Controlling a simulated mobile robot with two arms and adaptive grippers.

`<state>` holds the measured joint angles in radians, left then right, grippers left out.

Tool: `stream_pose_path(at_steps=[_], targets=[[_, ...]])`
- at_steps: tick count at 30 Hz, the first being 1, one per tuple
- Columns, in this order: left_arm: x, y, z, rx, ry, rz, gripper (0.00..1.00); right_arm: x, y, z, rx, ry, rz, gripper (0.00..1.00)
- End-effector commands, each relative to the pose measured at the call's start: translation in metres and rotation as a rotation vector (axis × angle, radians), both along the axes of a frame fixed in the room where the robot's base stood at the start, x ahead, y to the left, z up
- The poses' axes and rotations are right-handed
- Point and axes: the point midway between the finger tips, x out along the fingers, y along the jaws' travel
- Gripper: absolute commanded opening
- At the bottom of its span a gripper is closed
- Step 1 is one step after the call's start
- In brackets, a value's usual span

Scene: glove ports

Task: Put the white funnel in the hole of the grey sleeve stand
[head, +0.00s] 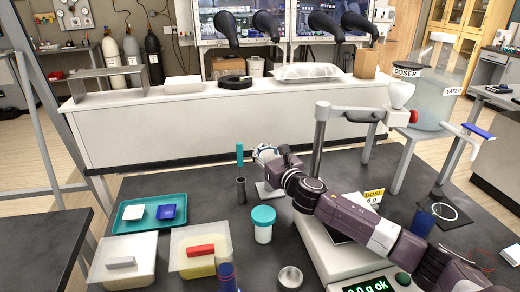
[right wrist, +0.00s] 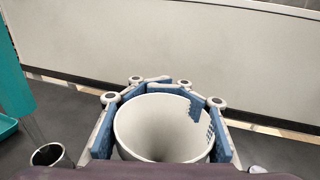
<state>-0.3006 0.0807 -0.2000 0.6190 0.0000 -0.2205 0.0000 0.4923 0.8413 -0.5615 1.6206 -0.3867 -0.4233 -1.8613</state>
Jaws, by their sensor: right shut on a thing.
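My right gripper (head: 264,152) is shut on the white funnel (right wrist: 145,128), holding it above the dark table with its wide mouth toward the wrist camera. The blue finger pads lie against both sides of the funnel; its lower end is hidden. A dark grey upright tube (head: 241,190) stands just left of the gripper in the head view; its open rim (right wrist: 48,154) shows at lower left in the right wrist view. A pale plate (head: 266,192) lies below the gripper, partly hidden by it. I cannot tell which of these is the sleeve stand. My left gripper is not in view.
A teal-handled tool (head: 239,153) rises at the dark tube.

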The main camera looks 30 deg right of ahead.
Motion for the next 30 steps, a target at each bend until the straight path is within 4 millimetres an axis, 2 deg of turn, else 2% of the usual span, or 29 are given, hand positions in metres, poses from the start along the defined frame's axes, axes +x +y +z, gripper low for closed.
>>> stream_pose_path(at_steps=[18,19,28,30], targets=[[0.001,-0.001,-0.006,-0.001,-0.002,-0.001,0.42,0.0,0.0,-0.012,0.0,0.001,0.0,0.03],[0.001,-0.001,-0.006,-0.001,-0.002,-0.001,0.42,0.0,0.0,-0.013,0.0,0.001,0.0,0.22],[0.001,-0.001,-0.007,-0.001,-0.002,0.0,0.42,0.0,0.001,-0.014,0.001,0.003,0.001,0.55],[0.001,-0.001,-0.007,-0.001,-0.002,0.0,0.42,0.0,0.001,-0.014,0.001,0.004,0.001,0.58]])
